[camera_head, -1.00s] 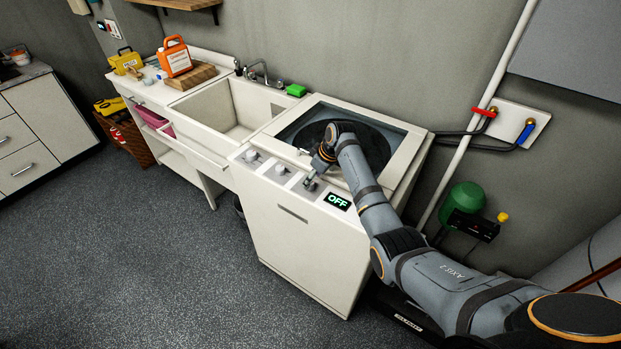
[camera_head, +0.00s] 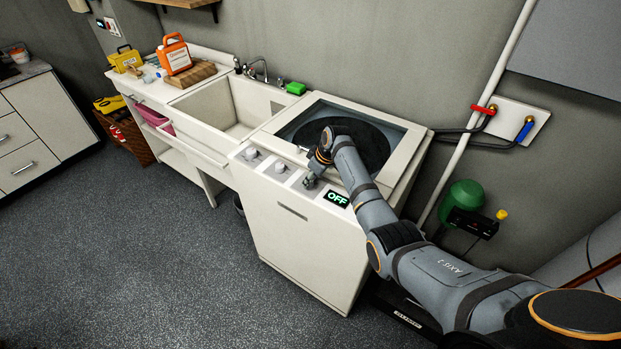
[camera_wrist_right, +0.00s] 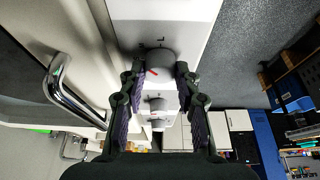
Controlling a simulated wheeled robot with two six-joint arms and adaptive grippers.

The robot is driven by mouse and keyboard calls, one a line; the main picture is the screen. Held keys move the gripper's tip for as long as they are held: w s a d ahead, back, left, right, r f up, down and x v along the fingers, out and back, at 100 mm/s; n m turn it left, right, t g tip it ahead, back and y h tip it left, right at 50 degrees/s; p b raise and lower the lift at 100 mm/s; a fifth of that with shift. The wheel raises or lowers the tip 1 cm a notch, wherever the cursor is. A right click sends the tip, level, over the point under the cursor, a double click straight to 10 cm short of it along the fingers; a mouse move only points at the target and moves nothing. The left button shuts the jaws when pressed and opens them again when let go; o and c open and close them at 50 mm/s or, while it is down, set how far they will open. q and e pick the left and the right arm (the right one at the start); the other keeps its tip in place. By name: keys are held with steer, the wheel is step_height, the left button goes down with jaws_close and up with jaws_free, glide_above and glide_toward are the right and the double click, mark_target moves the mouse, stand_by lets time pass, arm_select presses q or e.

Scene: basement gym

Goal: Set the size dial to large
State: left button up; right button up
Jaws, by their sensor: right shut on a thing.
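The white top-loading washer (camera_head: 290,262) has a row of dials on its sloped front panel. My right gripper (camera_head: 309,183) is at the dial closest to the lit OFF display (camera_head: 336,199). In the right wrist view, the fingers of my right gripper (camera_wrist_right: 160,75) are closed on both sides of this round size dial (camera_wrist_right: 161,62). Its red pointer mark faces the lower left of that picture, and a small letter, apparently an L, is printed above it. The two other dials (camera_head: 281,168) (camera_head: 252,154) are free. My left gripper is not in view.
The washer lid (camera_head: 398,165) with its dark window is closed behind the gripper, and its metal handle (camera_wrist_right: 65,95) is beside the fingers in the wrist view. A sink (camera_head: 205,105) adjoins at left. The floor in front is clear.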

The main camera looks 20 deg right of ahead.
steer(key=shift+a+r+m+h+p, duration=0.1)
steer(key=shift+r+m+h+p, duration=0.15)
steer(key=shift+m+p, duration=0.6)
steer(key=shift+m+t+h+p, duration=0.35)
steer(key=shift+m+p, duration=0.7)
steer(key=shift+p, duration=0.2)
steer(key=shift+a+f+m+h+p, duration=0.15)
steer(key=shift+m+h+p, duration=0.45)
steer(key=shift+m, duration=0.5)
steer(key=shift+m+h+p, duration=0.4)
steer(key=shift+m, duration=1.1)
steer(key=shift+f, duration=0.1)
steer(key=o, duration=1.1)
steer(key=shift+o, duration=0.2)
